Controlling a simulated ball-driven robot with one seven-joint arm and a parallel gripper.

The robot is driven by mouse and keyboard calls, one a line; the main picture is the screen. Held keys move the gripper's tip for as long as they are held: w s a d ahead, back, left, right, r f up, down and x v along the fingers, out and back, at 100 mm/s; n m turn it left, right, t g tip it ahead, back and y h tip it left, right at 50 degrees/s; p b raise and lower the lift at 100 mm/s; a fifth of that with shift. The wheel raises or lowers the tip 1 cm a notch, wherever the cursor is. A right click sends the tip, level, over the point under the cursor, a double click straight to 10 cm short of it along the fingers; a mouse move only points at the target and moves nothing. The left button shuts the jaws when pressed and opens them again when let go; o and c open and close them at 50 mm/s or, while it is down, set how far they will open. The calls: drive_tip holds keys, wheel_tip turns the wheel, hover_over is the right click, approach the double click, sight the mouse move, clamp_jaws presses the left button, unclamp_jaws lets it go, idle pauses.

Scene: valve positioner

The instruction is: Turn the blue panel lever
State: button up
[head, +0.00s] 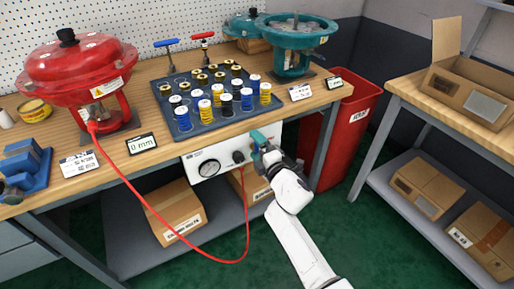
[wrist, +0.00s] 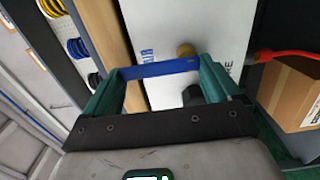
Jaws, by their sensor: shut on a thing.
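The blue panel lever (wrist: 160,69) is a flat blue bar in the wrist view, lying across the space between the teal fingertips in front of the white panel (wrist: 205,25). My gripper (wrist: 160,76) is shut on the lever, with a finger at each end of it. In the head view my gripper (head: 262,140) is at the right part of the white panel (head: 222,154), under the bench's front edge. The lever itself is hidden there by the fingers. A brass fitting (wrist: 185,49) and a dark knob (wrist: 192,95) sit beside the lever.
A red hose (head: 150,215) loops from the red actuator (head: 82,75) down to the panel. Cardboard boxes (head: 175,212) stand on the shelf below. A red bin (head: 345,135) is close on the right.

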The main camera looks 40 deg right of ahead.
drive_tip(key=o, duration=1.2)
drive_tip(key=p+v, duration=0.1)
drive_tip(key=v, duration=1)
drive_tip(key=shift+w, duration=0.1)
